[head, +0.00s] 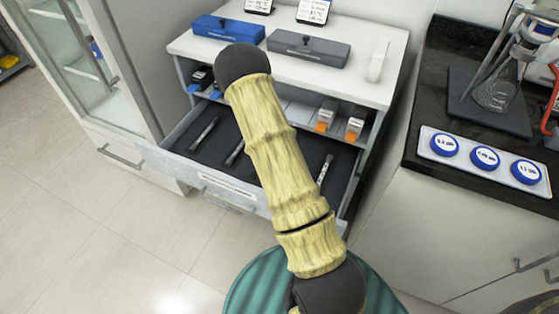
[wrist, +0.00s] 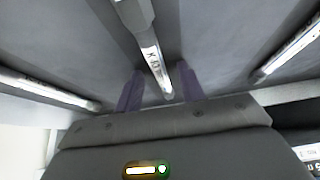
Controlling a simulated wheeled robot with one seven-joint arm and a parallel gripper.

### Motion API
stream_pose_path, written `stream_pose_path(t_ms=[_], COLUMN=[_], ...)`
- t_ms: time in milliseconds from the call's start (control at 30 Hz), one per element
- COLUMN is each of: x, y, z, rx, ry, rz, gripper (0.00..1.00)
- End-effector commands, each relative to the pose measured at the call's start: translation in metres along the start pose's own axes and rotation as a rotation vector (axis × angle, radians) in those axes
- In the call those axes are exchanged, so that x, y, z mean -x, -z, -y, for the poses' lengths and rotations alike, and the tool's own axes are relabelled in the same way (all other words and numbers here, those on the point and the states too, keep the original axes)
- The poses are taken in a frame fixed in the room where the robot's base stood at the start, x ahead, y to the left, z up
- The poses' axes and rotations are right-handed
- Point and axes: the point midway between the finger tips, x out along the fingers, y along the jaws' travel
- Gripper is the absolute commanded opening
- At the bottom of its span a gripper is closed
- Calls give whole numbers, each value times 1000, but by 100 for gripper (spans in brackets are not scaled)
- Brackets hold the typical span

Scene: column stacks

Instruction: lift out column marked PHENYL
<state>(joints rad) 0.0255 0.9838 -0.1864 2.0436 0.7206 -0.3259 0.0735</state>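An open drawer (head: 168,148) with a dark grey liner holds slim columns lying flat. In the head view one column (head: 204,133) is at the left, another (head: 235,153) is partly behind my arm, and a third (head: 324,170) is at the right. In the wrist view my gripper (wrist: 160,88) is open, its two purple fingers on either side of a white-labelled column's end (wrist: 150,55). I cannot tell whether they touch it or are down at its level. Its lettering is too small to read, so I cannot tell which column is PHENYL. Further columns lie left (wrist: 45,88) and right (wrist: 290,50).
Above the drawer, a shelf holds orange-and-white boxes (head: 325,115) at the right and dark items at the left. A blue case (head: 228,29) and a grey case (head: 307,48) stand on top. A dark counter with a tray of blue-capped containers (head: 470,157) is at the right.

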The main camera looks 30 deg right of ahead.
Motion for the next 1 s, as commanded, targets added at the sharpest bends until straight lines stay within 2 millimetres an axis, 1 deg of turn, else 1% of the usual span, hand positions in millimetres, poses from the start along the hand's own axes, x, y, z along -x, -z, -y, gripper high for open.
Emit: stream_pose_path(t_ms=[67, 100, 267, 300, 767, 867, 1000], x=[0, 0, 0, 0, 2, 8, 23], y=[0, 0, 0, 0, 2, 5, 14], z=[0, 0, 0, 0, 0, 1, 0], rx=[0, 0, 0, 0, 0, 0, -1], ry=[0, 0, 0, 0, 0, 1, 1], rz=[0, 0, 0, 0, -1, -2, -3], gripper=[39, 35, 4, 0, 0, 0, 0])
